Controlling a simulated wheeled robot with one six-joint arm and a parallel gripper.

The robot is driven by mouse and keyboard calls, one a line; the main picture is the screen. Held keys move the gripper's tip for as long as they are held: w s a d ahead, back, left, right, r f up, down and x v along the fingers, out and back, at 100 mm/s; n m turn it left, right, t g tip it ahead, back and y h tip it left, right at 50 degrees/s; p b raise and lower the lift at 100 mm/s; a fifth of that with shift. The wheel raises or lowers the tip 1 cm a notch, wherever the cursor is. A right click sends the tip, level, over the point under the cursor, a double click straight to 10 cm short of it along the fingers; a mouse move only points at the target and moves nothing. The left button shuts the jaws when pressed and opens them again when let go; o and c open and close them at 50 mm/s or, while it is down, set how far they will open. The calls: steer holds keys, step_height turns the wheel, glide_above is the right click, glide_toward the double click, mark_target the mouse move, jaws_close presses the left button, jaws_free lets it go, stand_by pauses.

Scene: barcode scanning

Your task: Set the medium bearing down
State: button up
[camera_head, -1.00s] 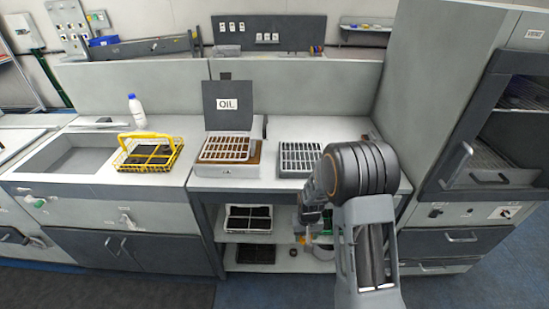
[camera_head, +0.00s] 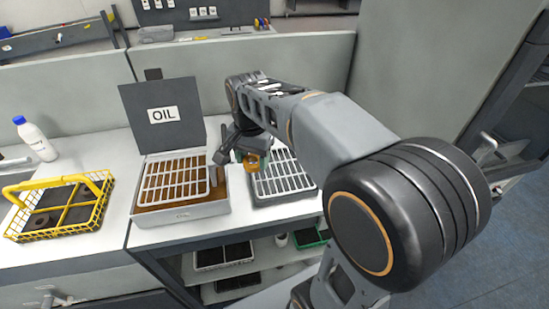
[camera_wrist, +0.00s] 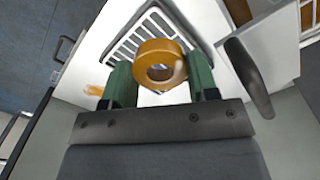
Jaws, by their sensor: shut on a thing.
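The medium bearing is an orange-brown ring (camera_wrist: 160,65) held between the two green fingers of my gripper (camera_wrist: 160,80) in the wrist view. It hangs above the bench by a white rack, its hole facing the wrist camera. In the head view the bearing (camera_head: 252,162) shows in my gripper (camera_head: 250,155), over the left part of the drying rack (camera_head: 283,180) and right of the oil box. The gripper is shut on the bearing. My arm hides part of the rack's right and far side.
The oil box (camera_head: 183,213) with a white grid stands left of the rack, its OIL lid (camera_head: 162,115) raised behind. A yellow wire basket (camera_head: 60,205) and a white bottle (camera_head: 36,138) are further left. Below is a shelf with dark trays (camera_head: 222,255).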

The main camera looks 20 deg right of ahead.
steer(key=w+d+f+p, duration=0.1)
steer(key=w+d+f, duration=0.2)
steer(key=w+d, duration=0.3)
glide_above(280, 167)
steer(key=a, duration=0.1)
steer(key=f, duration=0.5)
steer(key=shift+s, duration=0.4)
steer(key=shift+w+d+f, duration=0.25)
steer(key=shift+d+f, duration=0.15)
steer(key=shift+f, duration=0.15)
step_height(280, 167, down, 2)
steer(key=shift+w+d+f, duration=0.15)
steer(key=shift+f, duration=0.55)
steer(key=shift+f, duration=0.1)
steer(key=shift+f, duration=0.15)
steer(key=o, duration=1)
